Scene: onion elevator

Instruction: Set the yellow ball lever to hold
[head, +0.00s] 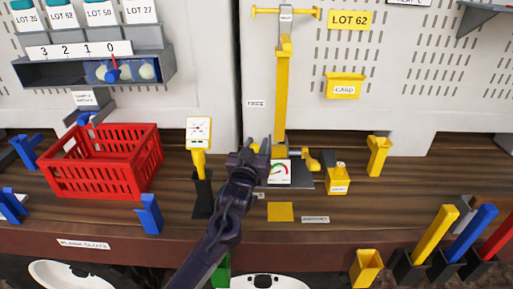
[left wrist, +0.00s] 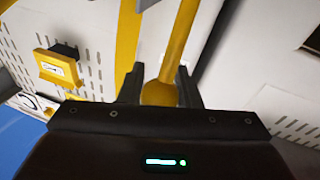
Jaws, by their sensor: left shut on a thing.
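My left gripper (head: 258,148) reaches in from below, at the foot of the tall yellow post (head: 282,95). In the left wrist view its fingers (left wrist: 160,92) are on either side of a yellow ball (left wrist: 158,94), shut on it. A yellow rod (left wrist: 182,40) runs up from this ball. In the head view my gripper covers most of the ball lever, so its exact setting cannot be told. My right gripper is not in view.
A red basket (head: 103,165) stands on the wooden bench at left, near several blue fixtures. A yellow-headed gauge (head: 199,133) stands left of my arm. A yellow CARD holder (head: 344,86) hangs on the panel. Coloured handles (head: 435,235) stand at right.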

